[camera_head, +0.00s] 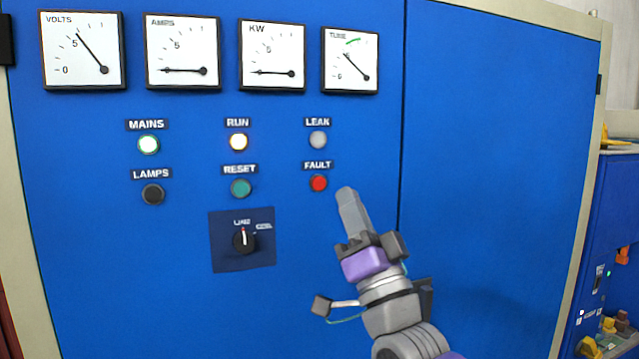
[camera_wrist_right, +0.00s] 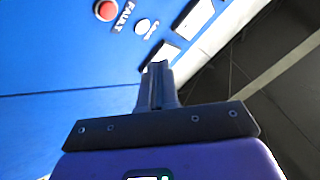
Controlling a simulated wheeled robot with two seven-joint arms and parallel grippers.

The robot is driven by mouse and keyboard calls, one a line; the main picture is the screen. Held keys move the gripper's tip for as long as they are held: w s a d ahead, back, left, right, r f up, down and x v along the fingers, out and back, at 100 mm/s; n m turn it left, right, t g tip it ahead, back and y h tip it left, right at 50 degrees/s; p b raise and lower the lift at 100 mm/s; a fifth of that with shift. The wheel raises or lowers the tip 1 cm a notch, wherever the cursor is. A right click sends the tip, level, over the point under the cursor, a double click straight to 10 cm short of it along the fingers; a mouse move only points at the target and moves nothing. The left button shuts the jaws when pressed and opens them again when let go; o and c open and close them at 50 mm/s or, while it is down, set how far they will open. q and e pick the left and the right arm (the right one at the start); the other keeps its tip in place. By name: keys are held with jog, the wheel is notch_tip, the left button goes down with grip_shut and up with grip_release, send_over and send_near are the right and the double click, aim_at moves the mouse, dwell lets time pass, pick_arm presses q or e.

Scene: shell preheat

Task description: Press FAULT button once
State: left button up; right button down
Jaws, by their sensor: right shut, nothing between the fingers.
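The red FAULT button (camera_head: 318,183) is on the blue panel below its FAULT label (camera_head: 317,165). In the right wrist view the red button (camera_wrist_right: 106,10) shows at the top left edge, beside its label. My right gripper (camera_head: 346,193) is shut and empty. Its tip is just right of and slightly below the button in the head view. The gripper fingers (camera_wrist_right: 158,72) also show in the right wrist view, apart from the button in the picture. I cannot tell the exact gap to the panel. My left gripper is not in view.
The LEAK lamp (camera_head: 318,140) is above the FAULT button. The green RESET button (camera_head: 241,188) is to its left. A rotary switch (camera_head: 243,239) is lower left. The lit MAINS lamp (camera_head: 148,144) and RUN lamp (camera_head: 238,142) are on the panel. Several dial meters line the top.

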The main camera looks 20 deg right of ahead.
aim_at(319, 183)
jog(key=w+p, duration=0.4)
jog(key=w, duration=0.4)
jog(key=shift+w+a, duration=0.15)
jog(key=shift+w, duration=0.15)
jog(key=shift+w, duration=0.15)
dwell(1.7)
jog(key=shift+w, duration=0.25)
